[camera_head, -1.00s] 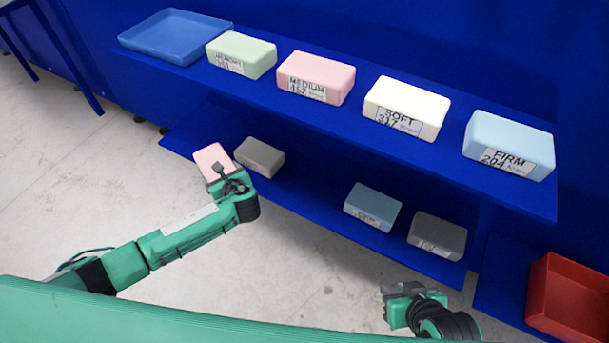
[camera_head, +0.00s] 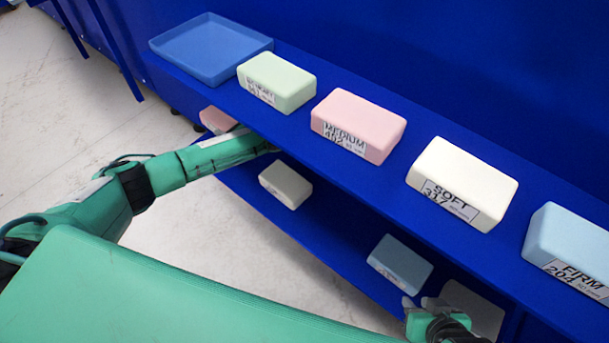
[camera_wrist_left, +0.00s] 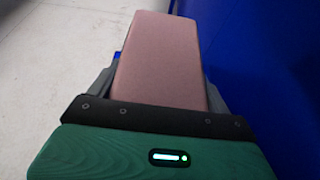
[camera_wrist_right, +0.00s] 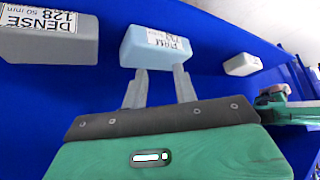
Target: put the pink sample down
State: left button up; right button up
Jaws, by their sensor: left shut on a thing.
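The pink sample (camera_wrist_left: 160,60) is held between the fingers of my left gripper (camera_wrist_left: 160,78) in the left wrist view. In the head view the sample (camera_head: 214,120) shows partly at the left, below the upper shelf's front edge; that shelf hides much of my left gripper. Whether the sample touches the lower shelf cannot be told. Another pink block, labelled MEDIUM (camera_head: 365,119), rests on the upper shelf. My right gripper (camera_wrist_right: 160,82) is open and empty, with its fingers pointing at a light blue block (camera_wrist_right: 150,50) labelled FIRM.
The upper shelf also holds a blue tray (camera_head: 210,45), a green block (camera_head: 285,77), a white SOFT block (camera_head: 470,175) and a blue FIRM block (camera_head: 565,235). The lower shelf holds a pale block (camera_head: 285,185), a blue block (camera_head: 405,258) and a grey block (camera_head: 478,302).

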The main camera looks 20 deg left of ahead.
pick_arm(q)
jog(key=shift+s+f, duration=0.15)
jog(key=shift+f, duration=0.3)
notch_tip(320, 180, down, 4)
jog(key=shift+b, duration=0.85)
jog(key=shift+f, duration=0.45)
notch_tip(320, 180, down, 3)
jog(key=shift+r+b, duration=0.1)
jog(key=shift+b, duration=0.5)
jog(key=shift+f, duration=0.6)
pick_arm(e)
jog(key=w+a+t+y, duration=0.2)
jog(key=a+t, duration=0.2)
jog(key=a, duration=0.2)
jog(key=shift+w+y, duration=0.15)
jog(key=shift+y, duration=0.15)
pick_arm(q)
jog(key=shift+f, duration=0.65)
pick_arm(e)
jog(key=shift+a, duration=0.25)
